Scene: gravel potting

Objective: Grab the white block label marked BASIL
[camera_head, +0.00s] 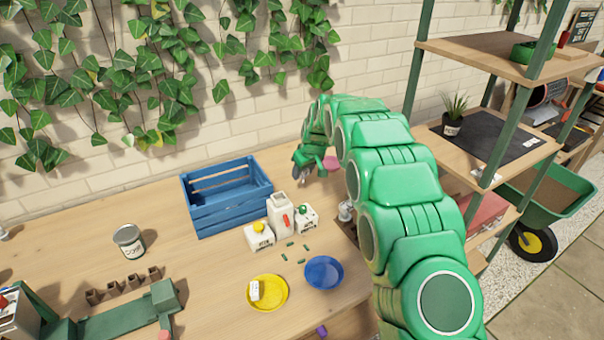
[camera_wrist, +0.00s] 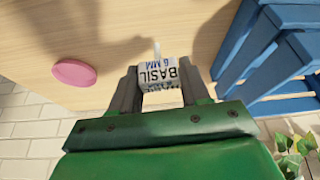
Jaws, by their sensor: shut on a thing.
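The white block label (camera_wrist: 158,73) shows in the wrist view with dark lettering reading BASIL and a blue line reading 6 MM. It sits between the two grey fingers of my gripper (camera_wrist: 160,84), which is shut on it. A thin pale peg sticks out from its far side. In the head view my gripper (camera_head: 303,172) is over the back of the wooden table, right of the blue crate, and I cannot make out the label there. I cannot tell whether the label touches the table.
The blue crate (camera_head: 229,209) is close beside my gripper. A pink disc (camera_wrist: 75,73) lies near it. White containers (camera_head: 281,213), a yellow saucer (camera_head: 278,303) with a small white block, and a blue bowl (camera_head: 324,272) stand in front. A brick wall (camera_head: 150,185) is behind.

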